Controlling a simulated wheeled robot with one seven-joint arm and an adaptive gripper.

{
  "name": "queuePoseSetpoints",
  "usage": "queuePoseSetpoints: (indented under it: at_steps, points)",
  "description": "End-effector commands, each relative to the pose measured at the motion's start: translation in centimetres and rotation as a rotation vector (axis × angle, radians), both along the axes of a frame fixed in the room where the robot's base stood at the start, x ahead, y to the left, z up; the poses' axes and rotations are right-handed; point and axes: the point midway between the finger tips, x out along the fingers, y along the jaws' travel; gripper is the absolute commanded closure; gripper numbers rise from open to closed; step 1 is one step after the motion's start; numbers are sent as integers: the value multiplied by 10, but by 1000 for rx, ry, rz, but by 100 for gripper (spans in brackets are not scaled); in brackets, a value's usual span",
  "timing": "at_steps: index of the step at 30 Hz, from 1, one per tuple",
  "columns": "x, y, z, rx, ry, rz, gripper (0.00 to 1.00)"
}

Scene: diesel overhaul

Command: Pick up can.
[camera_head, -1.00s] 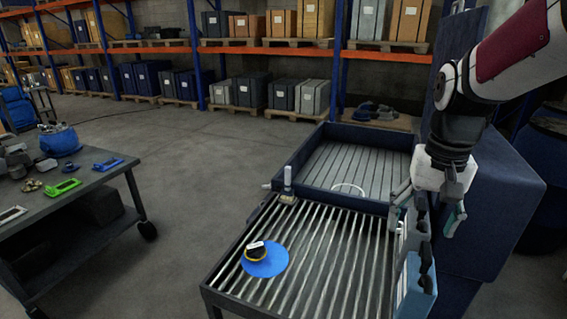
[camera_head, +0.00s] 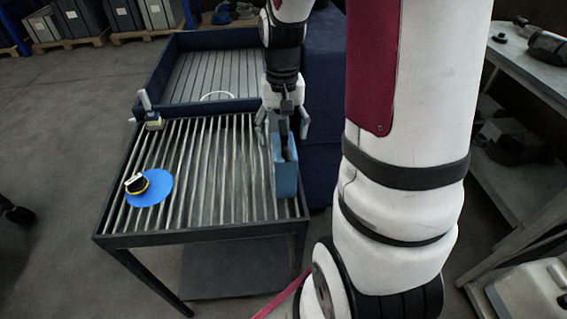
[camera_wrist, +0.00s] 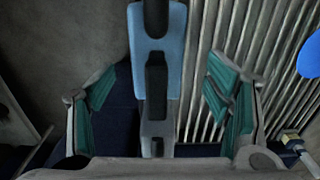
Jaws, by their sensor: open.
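The can appears to be the blue, flat-sided container with a dark handle (camera_head: 286,178), upright at the right edge of the slatted table. In the wrist view its light blue body (camera_wrist: 176,70) and black handle run up the middle of the picture. My gripper (camera_head: 283,124) is open above the can's far end, pointing down. In the wrist view the teal-padded fingers (camera_wrist: 160,100) stand one on each side of the can, with gaps to both sides. The can's far end is partly hidden by my gripper.
A blue-walled tray (camera_head: 150,85) adjoins behind. A grey bench (camera_head: 540,78) stands at right. The table's middle is clear.

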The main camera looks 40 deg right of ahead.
Motion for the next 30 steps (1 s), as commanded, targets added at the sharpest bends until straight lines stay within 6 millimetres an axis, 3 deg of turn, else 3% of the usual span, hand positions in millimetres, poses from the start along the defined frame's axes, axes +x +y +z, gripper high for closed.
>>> queuePoseSetpoints:
  at_steps: [9, 19, 27, 28, 30]
  points:
    - [-6, 0, -42, 3, 6, 0, 28]
    - [-5, -1, -48, 0, 1, 1, 31]
    - [-5, -1, -48, 0, 1, 0, 92]
    - [-5, -1, -48, 0, 1, 0, 96]
    - [-4, -1, -47, -1, -1, 0, 96]
